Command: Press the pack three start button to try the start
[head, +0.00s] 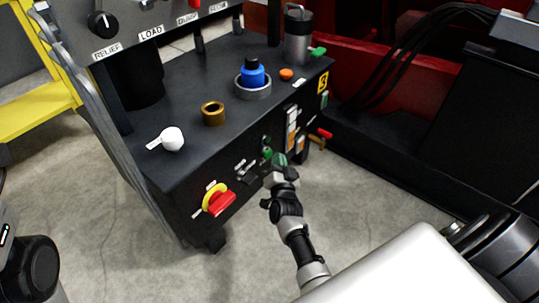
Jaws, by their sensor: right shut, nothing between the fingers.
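The black pack (180,205) carries a yellow plate (322,83) with the number 3. On its front face is a small green button (267,153), with another small greenish round part just above it. My right gripper (280,161) is shut and empty, with its tips at the front face just right of the green button. I cannot tell whether the tips touch the button or the panel. My left gripper is not in view; a dark part of my own body shows at the lower left.
A red knob on a yellow disc (217,200) sits lower left on the front face. On top are a white-handled part (170,140), a brass ring (213,113), a blue cap (252,74) and a metal canister (298,36). A yellow frame (45,100) stands left.

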